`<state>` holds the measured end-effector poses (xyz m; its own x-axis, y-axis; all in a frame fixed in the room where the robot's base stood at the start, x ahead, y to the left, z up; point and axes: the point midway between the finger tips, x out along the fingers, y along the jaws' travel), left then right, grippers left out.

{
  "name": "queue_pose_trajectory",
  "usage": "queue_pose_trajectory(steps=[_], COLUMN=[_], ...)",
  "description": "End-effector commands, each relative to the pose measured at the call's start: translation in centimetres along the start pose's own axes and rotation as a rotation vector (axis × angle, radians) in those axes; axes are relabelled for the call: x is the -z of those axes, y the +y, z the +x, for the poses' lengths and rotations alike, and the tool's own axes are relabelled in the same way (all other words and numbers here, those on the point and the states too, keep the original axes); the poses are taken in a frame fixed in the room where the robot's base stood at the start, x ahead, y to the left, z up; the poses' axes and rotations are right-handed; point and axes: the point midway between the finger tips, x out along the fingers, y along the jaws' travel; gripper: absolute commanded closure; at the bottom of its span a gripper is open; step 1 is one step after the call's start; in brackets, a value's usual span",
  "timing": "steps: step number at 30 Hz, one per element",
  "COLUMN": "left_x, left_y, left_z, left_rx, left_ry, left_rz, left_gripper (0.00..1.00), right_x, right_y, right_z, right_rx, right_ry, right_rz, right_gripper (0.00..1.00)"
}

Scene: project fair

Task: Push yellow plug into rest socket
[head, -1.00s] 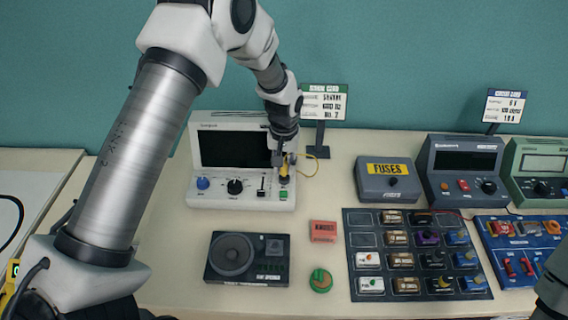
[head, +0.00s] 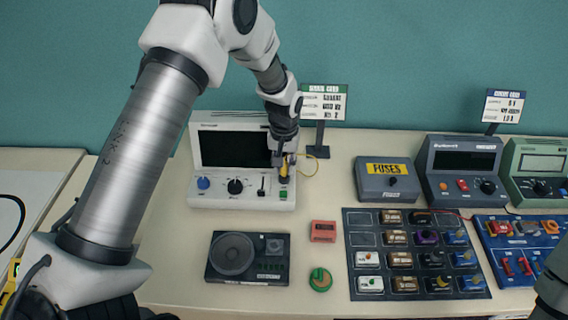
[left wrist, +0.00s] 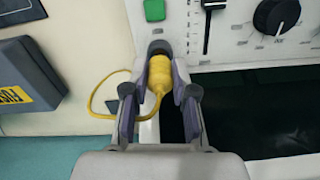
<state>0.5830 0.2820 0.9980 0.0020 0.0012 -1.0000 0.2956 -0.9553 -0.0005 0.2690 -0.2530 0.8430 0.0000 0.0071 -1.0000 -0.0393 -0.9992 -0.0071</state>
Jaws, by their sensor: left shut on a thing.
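My left gripper (head: 284,170) is at the right end of the front panel of a white instrument (head: 214,198). Its fingers (left wrist: 160,95) are shut on the yellow plug (left wrist: 159,76), one on each side. A yellow cord leaves the plug's rear and loops to one side. The plug's front end points at a dark round socket (left wrist: 160,47) in the white panel. The two look in line and very close or touching; how deep the plug sits is hidden. In the head view the plug is mostly covered by the gripper. My right gripper is not in view.
The white instrument has a dark screen, a blue knob (head: 203,183), a black knob (head: 235,186), and a slider. A sign (head: 323,103) stands behind it. A grey fuse box (head: 386,193), a fuse tray (head: 350,282) and a black speaker unit (head: 247,258) share the table.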

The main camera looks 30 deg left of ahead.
Motion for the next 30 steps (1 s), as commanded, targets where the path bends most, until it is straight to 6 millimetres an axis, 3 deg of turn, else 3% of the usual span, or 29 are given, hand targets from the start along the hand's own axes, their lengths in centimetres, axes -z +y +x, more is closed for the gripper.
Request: queue_pose_trajectory(steps=[30], left_x=[0.01], left_y=[0.01], left_z=[0.94], left_rx=[0.000], left_ry=[0.000], left_rz=[0.000], left_gripper=[1.00], right_x=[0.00], right_y=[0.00], right_z=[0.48], right_rx=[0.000], right_ry=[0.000], right_rz=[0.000], right_gripper=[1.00])
